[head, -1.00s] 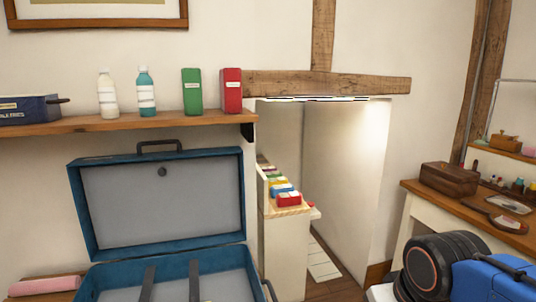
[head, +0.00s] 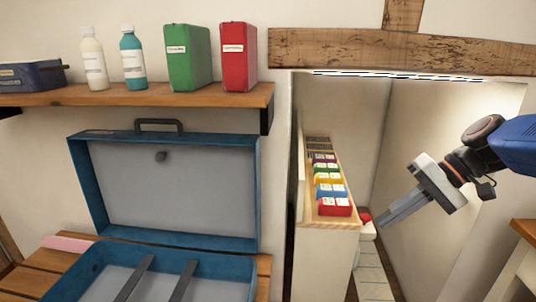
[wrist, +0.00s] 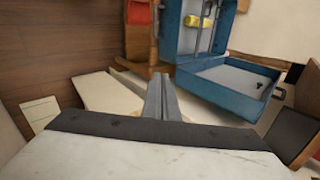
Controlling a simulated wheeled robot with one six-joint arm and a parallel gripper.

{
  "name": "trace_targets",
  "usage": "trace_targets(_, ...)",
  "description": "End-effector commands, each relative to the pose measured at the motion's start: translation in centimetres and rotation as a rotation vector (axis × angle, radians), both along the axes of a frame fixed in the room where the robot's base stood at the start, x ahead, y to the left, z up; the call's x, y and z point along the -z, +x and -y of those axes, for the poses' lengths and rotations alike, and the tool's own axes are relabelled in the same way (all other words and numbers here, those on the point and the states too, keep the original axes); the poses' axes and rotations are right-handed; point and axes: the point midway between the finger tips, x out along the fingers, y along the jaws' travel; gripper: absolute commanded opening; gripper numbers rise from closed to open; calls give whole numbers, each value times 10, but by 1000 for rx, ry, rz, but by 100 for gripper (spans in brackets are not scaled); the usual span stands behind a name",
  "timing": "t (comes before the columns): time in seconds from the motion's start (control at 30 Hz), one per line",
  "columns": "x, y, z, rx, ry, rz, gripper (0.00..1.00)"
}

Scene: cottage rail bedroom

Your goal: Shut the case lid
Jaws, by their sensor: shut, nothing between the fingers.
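The blue case (head: 215,268) sits on a slatted wooden surface at the lower left of the head view, cut off by the bottom edge. Its lid (head: 170,190) stands open and upright behind the base, with a grey lining and a dark handle on top. Two dark straps lie across the base's inside. My gripper (head: 388,223) is at the right of the head view, well apart from the case, shut and empty. The wrist view shows my gripper's closed fingers (wrist: 162,98) and, beyond them, the open case with its lid (wrist: 232,84).
A wall shelf (head: 215,97) above the lid holds two bottles, a green box (head: 186,58), a red box (head: 236,58) and a dark blue bin (head: 30,75). A narrow rack (head: 325,220) with several coloured items stands between the case and my gripper.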

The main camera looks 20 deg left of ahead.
Motion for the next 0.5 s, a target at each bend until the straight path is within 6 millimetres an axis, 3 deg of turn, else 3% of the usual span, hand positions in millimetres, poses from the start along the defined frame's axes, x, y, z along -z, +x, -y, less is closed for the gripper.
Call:
trace_targets(0.2,-21,56,-50,-74,193,-92,0)
trace_targets(0.5,-42,133,-110,-170,476,-187,0)
